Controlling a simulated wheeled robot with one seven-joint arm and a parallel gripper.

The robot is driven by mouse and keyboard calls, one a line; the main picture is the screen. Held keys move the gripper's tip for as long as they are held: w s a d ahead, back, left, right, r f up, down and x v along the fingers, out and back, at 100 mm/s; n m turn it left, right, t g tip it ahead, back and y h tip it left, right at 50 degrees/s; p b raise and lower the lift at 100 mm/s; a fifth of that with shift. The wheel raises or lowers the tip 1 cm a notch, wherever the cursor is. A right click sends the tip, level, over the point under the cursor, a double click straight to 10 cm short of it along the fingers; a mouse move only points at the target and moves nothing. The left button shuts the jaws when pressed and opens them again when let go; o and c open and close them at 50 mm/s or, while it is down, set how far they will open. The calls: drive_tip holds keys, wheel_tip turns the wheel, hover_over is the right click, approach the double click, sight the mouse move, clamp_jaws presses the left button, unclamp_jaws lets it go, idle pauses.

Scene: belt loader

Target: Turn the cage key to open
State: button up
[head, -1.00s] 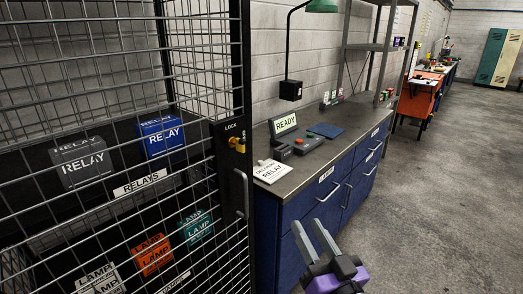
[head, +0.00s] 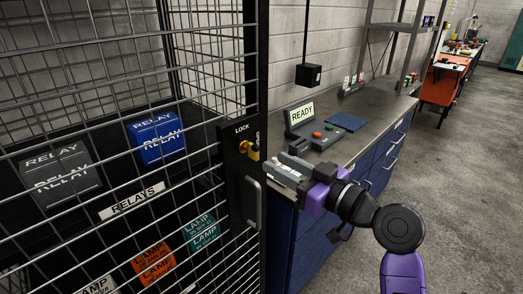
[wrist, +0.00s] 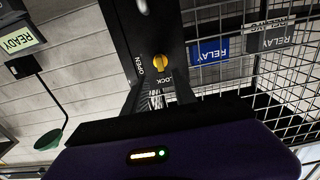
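The yellow cage key (head: 249,149) sits in the dark lock plate on the cage door's post, with LOCK printed above it and OPEN to its right. In the wrist view the key (wrist: 159,61) appears upside down, with its LOCK and OPEN labels beside it. Which label it points at is too small to tell for certain. My gripper (head: 275,164) is to the right of the key and a little below it in the head view, apart from it. Its two grey fingers point left towards the lock plate, with a gap between them and nothing held.
The wire cage door has a vertical handle (head: 252,203) below the key. Behind the mesh are a blue relay box (head: 157,138), a grey one (head: 60,173) and lamp boxes. A bench with a READY display (head: 302,113) stands right of the cage. The floor is clear at right.

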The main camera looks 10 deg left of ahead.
sight(258, 153)
drive_tip(key=p+x, duration=0.1)
drive_tip(key=x, duration=0.5)
drive_tip(key=shift+w+a, duration=0.2)
drive_tip(key=shift+a, duration=0.15)
drive_tip(key=shift+c, duration=0.4)
clamp_jaws()
